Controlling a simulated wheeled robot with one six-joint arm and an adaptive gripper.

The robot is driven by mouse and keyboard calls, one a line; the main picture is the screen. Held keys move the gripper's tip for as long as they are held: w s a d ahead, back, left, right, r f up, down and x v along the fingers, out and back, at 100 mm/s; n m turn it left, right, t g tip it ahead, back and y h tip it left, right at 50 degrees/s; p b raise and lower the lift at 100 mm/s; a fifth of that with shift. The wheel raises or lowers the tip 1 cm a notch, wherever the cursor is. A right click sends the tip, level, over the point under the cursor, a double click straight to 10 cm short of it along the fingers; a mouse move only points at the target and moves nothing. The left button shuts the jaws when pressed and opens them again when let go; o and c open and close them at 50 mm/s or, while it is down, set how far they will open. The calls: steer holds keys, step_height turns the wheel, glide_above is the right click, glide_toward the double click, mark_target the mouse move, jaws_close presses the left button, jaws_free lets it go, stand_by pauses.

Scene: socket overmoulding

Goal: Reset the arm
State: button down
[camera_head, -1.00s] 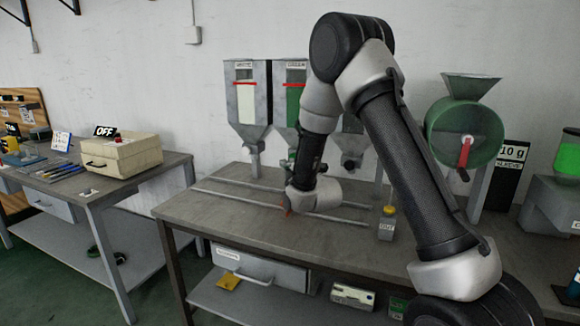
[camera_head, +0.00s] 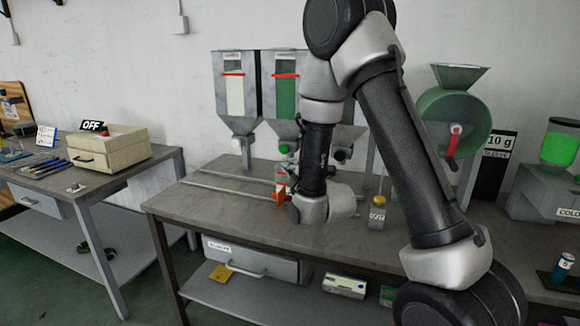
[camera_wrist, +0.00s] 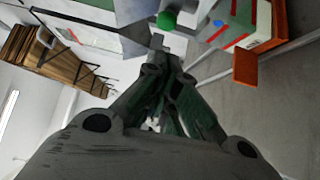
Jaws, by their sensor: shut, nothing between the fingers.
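My arm reaches over the grey workbench (camera_head: 240,215) in the head view, its wrist low above the bench top. My gripper (camera_wrist: 160,65) shows in the wrist view, its dark fingers drawn together with nothing visible between them. In the head view the wrist hides most or all of the gripper.
An orange piece (camera_head: 281,190) stands close left of my wrist, also at right in the wrist view (camera_wrist: 245,67). Hoppers (camera_head: 236,95) stand behind. A small yellow-topped block (camera_head: 377,212) and a green drum (camera_head: 452,125) are to the right. The bench's front left is clear.

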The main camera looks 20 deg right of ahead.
steer(key=s+f+m+g, duration=0.1)
steer(key=f+m+g, duration=0.1)
steer(key=f, duration=0.2)
steer(key=s+f+m+g, duration=0.2)
steer(key=f+g, duration=0.1)
steer(key=f, duration=0.2)
steer(key=s+f+m+g, duration=0.1)
steer(key=f+m+g, duration=0.1)
steer(key=f, duration=0.2)
steer(key=shift+s+d+f+h, duration=0.1)
steer(key=shift+s+f+h, duration=0.15)
steer(key=shift+s+h, duration=0.15)
steer(key=s+m+g, duration=0.1)
steer(key=s, duration=0.1)
steer(key=s+d+m+g, duration=0.1)
steer(key=s+g, duration=0.1)
steer(key=s+f+m+g, duration=0.1)
steer(key=s+m, duration=0.1)
steer(key=shift+s+d+g+h, duration=0.25)
steer(key=shift+d+g+h, duration=0.05)
steer(key=s+d+r+m+g, duration=0.1)
steer(key=s+d+r+m, duration=0.4)
steer(key=s+r, duration=0.7)
steer(key=s+d+r+m+h, duration=0.1)
steer(key=s+d+r+m, duration=0.3)
steer(key=s+r, duration=0.8)
steer(key=shift+s+d+m+g, duration=0.4)
steer(key=shift+s+d, duration=0.25)
steer(key=shift+d, duration=0.2)
